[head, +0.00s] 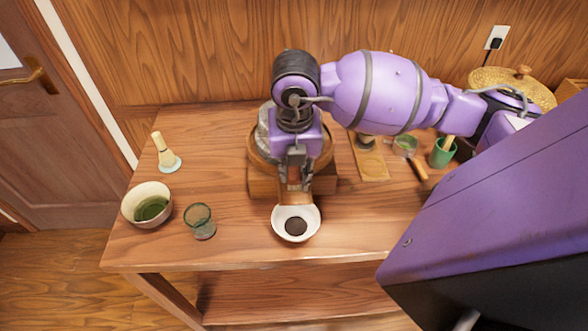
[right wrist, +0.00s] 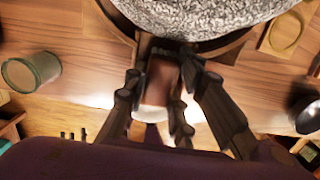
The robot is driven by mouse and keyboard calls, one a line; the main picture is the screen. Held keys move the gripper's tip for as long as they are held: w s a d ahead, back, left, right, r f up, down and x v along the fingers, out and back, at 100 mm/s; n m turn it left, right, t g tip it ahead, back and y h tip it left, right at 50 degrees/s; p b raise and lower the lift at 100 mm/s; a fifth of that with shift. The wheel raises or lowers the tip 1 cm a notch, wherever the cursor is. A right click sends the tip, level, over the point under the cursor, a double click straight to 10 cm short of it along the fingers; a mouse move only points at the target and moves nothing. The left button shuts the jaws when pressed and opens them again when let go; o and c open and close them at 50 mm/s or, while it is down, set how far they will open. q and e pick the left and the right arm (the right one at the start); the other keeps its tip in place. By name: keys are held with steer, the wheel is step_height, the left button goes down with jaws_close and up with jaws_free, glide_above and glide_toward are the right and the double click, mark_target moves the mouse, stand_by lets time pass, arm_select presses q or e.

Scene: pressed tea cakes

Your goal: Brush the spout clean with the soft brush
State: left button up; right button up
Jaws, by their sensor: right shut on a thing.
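The stone mill is grey and speckled; its rim shows in the right wrist view (right wrist: 200,18), and in the head view (head: 264,128) it is partly behind my arm. My right gripper (head: 295,172) points down in front of the mill, above a white bowl (head: 275,223). The spout is hard to tell from the brown parts under the gripper. The bowl holds dark matter. My left gripper is out of view.
A tea bowl (head: 131,200), a glass (head: 199,221) and a whisk on a stand (head: 164,151) stand at left. A wooden tray (head: 372,170), a green cup (head: 441,156) and a brown-handled tool (head: 419,170) are at right.

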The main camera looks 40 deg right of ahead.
mark_target(295, 199)
steer(key=shift+s+a+f, duration=0.1)
steer(key=shift+s, duration=0.05)
steer(key=shift+s+a+p, duration=0.3)
steer(key=shift+s+a, duration=0.3)
steer(key=shift+s, duration=0.35)
steer(key=shift+s+a+p, duration=0.25)
steer(key=shift+s+a, duration=0.35)
steer(key=shift+s, duration=0.35)
steer(key=shift+w+d+f, duration=0.1)
steer(key=shift+w+d, duration=0.55)
steer(key=shift+w, duration=0.35)
steer(key=shift+w+d+r+b, duration=0.2)
steer(key=shift+w+d, duration=0.15)
steer(key=shift+w, duration=0.2)
steer(key=shift+w+d+r+b, duration=0.15)
steer(key=shift+w+d, duration=0.15)
steer(key=shift+w, duration=0.25)
steer(key=shift+s+a+f+p, duration=0.15)
steer(key=shift+s+a, duration=0.25)
steer(key=shift+s, duration=0.3)
steer(key=shift+s+a+f+p, duration=0.15)
steer(key=shift+s+a, duration=0.3)
steer(key=shift+s, duration=0.25)
steer(key=shift+s+a+f+p, duration=0.15)
steer(key=shift+s+a, duration=0.25)
steer(key=shift+s, duration=0.3)
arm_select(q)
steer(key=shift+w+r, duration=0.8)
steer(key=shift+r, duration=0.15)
